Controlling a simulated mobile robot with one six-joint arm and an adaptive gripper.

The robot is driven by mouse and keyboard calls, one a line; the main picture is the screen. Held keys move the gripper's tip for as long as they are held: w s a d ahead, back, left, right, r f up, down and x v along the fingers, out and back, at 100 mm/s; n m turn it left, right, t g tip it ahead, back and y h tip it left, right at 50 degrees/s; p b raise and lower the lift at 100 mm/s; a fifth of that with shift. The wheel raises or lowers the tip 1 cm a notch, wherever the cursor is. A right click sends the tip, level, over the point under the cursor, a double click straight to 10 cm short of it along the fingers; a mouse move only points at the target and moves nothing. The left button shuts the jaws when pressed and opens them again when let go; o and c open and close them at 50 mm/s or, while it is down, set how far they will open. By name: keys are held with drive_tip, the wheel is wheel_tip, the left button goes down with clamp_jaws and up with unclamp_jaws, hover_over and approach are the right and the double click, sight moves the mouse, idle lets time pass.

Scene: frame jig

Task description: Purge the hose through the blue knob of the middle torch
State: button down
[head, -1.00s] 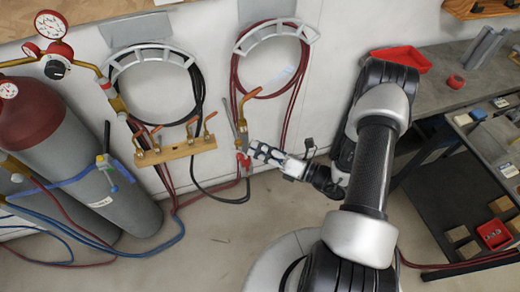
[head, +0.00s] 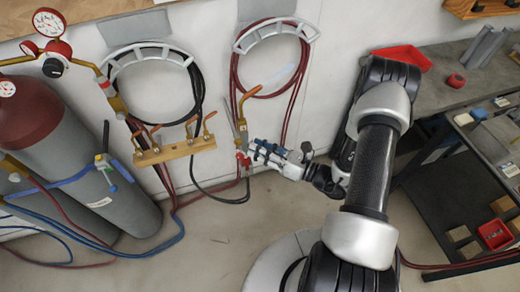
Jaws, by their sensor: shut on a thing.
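A torch with a copper neck (head: 249,95) and a grey body hangs upright against the wall, with a red knob (head: 242,158) low on it and hoses below. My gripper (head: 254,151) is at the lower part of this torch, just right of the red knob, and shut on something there. Blue shows at the fingers, but the fingers hide most of what they hold; it appears to be the torch's blue knob. A wooden rack (head: 176,152) with several copper-tipped parts is to the left. I cannot tell from this view which torch counts as the middle one.
Grey gas cylinders (head: 85,165) with gauges (head: 50,22) stand at the left. Coiled hoses hang on wall brackets (head: 140,55). Red and blue hoses run across the floor.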

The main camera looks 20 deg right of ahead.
drive_tip(key=shift+n, duration=0.6)
drive_tip(key=c, duration=1.4)
unclamp_jaws()
drive_tip(key=v, duration=1.2)
